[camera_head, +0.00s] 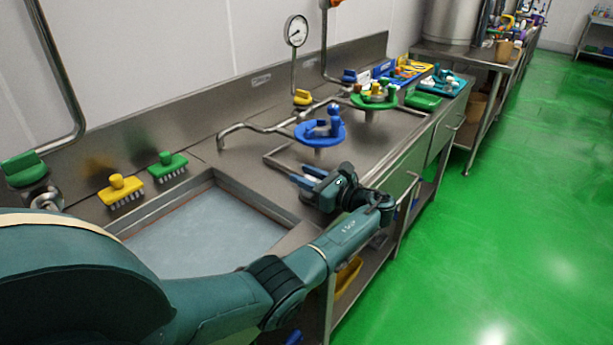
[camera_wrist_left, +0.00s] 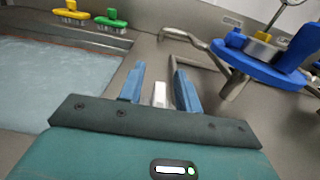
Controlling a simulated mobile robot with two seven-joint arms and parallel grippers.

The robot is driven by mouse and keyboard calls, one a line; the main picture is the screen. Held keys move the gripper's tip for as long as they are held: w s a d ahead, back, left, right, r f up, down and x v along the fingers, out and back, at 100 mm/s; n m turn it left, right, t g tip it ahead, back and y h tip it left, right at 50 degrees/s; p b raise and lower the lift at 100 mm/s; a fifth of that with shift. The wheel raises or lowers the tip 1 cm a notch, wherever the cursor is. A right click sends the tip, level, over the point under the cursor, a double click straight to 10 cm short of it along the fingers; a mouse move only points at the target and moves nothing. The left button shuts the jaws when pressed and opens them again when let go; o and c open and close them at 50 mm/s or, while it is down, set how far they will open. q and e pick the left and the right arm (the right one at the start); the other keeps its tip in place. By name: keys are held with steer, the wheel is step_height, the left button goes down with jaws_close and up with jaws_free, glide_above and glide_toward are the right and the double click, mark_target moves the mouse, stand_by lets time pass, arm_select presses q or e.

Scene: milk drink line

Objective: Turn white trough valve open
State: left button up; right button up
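My left gripper (camera_head: 308,178) is low over the steel bench, just right of the sunken trough (camera_head: 292,220). Its two blue fingers stand apart in the left wrist view (camera_wrist_left: 160,88). A small white block (camera_wrist_left: 160,95) shows between the fingers there, with gaps on both sides; I cannot tell whether it is the white trough valve or part of the gripper. The trough holds pale, cloudy liquid (camera_head: 205,240). No white valve handle can be made out clearly in the head view. My right gripper is not in view.
A blue round fixture (camera_head: 320,134) stands close beyond the gripper, with a bent steel pipe (camera_head: 250,129) beside it. Yellow (camera_head: 122,192) and green (camera_head: 168,167) brushes lie behind the trough. A green valve handle (camera_head: 22,170) is far left. The green floor right is clear.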

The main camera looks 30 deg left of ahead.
arm_select(q)
steer(key=d+b, duration=0.2)
steer(key=d, duration=1.1)
steer(key=shift+s, duration=0.45)
